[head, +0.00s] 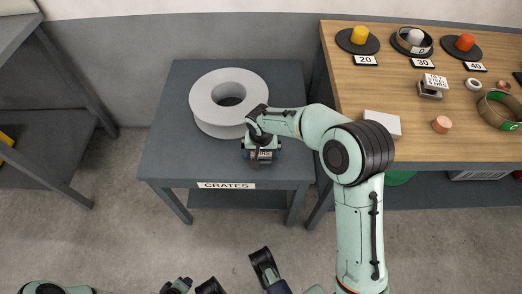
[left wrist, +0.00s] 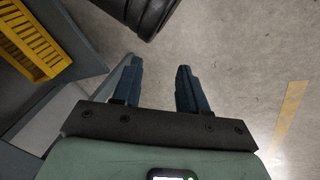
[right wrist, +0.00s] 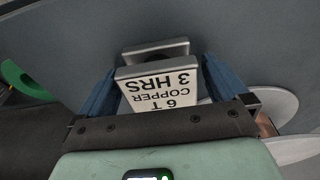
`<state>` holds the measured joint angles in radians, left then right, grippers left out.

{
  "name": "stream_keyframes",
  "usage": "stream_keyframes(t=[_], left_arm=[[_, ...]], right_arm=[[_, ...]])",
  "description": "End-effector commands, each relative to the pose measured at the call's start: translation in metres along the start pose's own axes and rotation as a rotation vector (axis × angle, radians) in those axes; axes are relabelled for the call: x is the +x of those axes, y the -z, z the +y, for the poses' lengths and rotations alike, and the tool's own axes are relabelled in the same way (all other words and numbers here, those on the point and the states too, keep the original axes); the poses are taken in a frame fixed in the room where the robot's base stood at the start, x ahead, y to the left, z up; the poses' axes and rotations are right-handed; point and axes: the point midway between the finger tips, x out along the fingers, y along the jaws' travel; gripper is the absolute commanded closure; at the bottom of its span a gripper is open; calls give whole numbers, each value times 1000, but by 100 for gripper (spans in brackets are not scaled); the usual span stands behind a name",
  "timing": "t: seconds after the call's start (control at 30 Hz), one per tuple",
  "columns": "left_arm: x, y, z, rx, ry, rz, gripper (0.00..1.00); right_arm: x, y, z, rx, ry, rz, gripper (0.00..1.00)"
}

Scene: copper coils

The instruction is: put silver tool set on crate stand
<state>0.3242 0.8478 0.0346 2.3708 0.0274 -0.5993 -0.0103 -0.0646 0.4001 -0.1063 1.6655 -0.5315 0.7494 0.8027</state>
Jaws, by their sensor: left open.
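The silver tool set is a small silver block with a label reading "6 T COPPER 3 HRS"; it (right wrist: 160,88) sits between the fingers of my right gripper (right wrist: 158,72) in the right wrist view. In the head view the right gripper (head: 261,147) is over the front right part of the crate stand (head: 180,150), a grey table with a "CRATES" sign. The tool set (head: 262,157) shows small below the gripper; whether it touches the top is unclear. My left gripper (left wrist: 158,70) is open and empty above the floor.
A large pale spool (head: 205,118) takes up the middle and back of the crate stand. The stand's left front is bare. A wooden table (head: 360,90) at right holds coloured weights, a similar labelled block (head: 432,88) and coils. A yellow crate (left wrist: 38,42) shows in the left wrist view.

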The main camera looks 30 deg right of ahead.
Motion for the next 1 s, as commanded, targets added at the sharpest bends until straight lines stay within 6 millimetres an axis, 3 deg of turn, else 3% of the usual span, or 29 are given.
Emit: stream_keyframes(t=[0.2,0.33,0.7,1.0], left_arm=[[-1,0,0,0,-1,0,57],[-6,-1,3,2,-4,-3,57],[-31,-31,11,10,-10,-97,57],[-41,-45,14,13,-12,-141,57]], right_arm=[[-1,0,0,0,0,0,0],[-12,1,0,0,1,2,0],[-90,1,0,0,3,4,0],[-123,1,0,0,1,0,0]])
